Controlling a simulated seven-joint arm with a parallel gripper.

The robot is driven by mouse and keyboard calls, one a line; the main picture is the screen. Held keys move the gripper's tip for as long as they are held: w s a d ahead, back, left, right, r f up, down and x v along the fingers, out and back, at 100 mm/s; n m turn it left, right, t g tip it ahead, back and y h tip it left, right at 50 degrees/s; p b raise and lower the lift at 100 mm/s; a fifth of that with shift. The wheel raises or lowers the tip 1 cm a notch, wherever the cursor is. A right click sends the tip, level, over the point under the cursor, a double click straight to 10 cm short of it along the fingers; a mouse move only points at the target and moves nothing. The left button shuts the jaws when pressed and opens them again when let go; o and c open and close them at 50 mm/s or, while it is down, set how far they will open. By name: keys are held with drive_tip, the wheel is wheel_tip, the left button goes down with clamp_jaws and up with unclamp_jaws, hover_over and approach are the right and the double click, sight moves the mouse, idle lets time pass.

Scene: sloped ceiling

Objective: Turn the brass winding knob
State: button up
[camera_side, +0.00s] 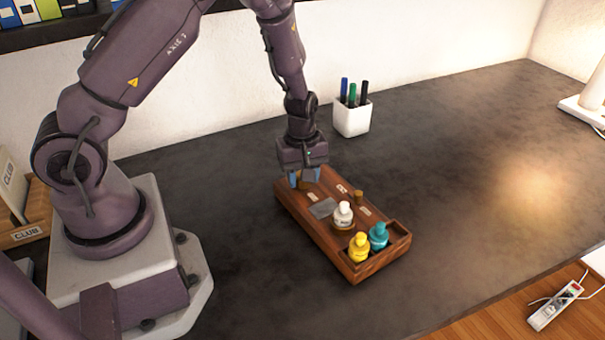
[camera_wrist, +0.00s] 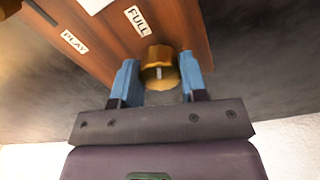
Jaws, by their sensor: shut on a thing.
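The brass winding knob (camera_wrist: 158,72) sits near one end of the wooden box, beside a label reading FULL (camera_wrist: 137,19). It has a pale mark on its top. My gripper (camera_wrist: 160,80) has its blue fingers on both sides of the knob, shut on it. In the side view my gripper (camera_side: 305,180) points down at the far left end of the wooden box (camera_side: 338,250); the fingers and wrist partly hide the knob there. Another label, PLAY (camera_wrist: 74,41), lies further along the box in the wrist view.
A white pen cup (camera_side: 352,118) stands behind. The dark table (camera_side: 470,160) is clear to the right.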

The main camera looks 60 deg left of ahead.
drive_tip(key=n, duration=0.4)
drive_tip(key=shift+n, duration=0.3)
idle(0.3)
drive_tip(key=o, duration=0.9)
drive_tip(key=shift+r, duration=0.1)
wheel_tip(320, 180, up, 13)
drive_tip(key=shift+s+f, duration=0.1)
